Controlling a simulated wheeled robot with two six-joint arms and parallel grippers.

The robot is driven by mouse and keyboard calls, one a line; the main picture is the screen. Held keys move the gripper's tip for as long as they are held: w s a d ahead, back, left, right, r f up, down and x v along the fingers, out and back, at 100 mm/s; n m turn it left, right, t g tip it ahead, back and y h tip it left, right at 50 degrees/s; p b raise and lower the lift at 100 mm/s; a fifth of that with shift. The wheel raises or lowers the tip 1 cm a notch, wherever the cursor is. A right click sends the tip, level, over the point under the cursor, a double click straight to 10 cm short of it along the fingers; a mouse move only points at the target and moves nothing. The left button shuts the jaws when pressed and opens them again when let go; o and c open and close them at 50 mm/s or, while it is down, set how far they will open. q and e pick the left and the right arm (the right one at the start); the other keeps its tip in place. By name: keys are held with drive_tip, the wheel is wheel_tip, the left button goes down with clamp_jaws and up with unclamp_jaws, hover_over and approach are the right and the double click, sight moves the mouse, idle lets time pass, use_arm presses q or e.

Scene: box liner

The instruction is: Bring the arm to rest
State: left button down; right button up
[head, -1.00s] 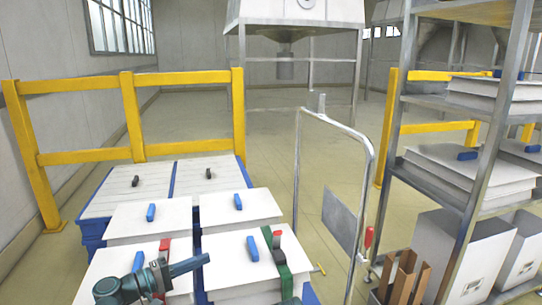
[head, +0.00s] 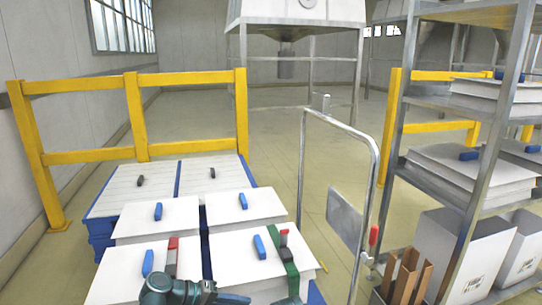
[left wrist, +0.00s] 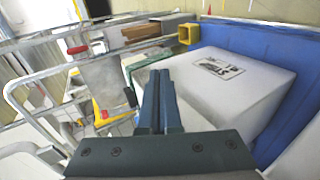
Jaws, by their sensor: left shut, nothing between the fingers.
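My left arm comes in at the bottom of the head view, and its teal gripper (head: 236,299) points to the right, low in the picture. It is in front of the near white boxes. In the left wrist view the two fingers of the left gripper (left wrist: 159,76) lie together, shut and empty. Beyond them is a white box (left wrist: 235,80) with a printed label, beside a blue wall (left wrist: 285,50). My right gripper is in neither view.
White lidded boxes (head: 158,218) with blue handles stand in rows at the left. A yellow rail (head: 137,117) is behind them. A metal cart handle (head: 337,120) and a loaded shelf rack (head: 480,150) stand at the right. The floor (head: 290,130) behind is open.

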use_arm(q)
drive_tip(key=s+d+f+m+g+y+p, duration=0.35)
drive_tip(key=s+f+m+y, duration=0.4)
drive_tip(key=s+y, duration=0.45)
wheel_tip(320, 180, up, 37)
drive_tip(key=a+y+p, duration=0.1)
drive_tip(key=p, duration=3.6)
drive_tip(key=shift+r+g, duration=0.15)
drive_tip(key=shift+g, duration=0.2)
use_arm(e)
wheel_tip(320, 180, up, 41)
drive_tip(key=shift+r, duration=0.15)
use_arm(q)
drive_tip(key=shift+s+a+n, duration=0.1)
drive_tip(key=shift+n, duration=0.15)
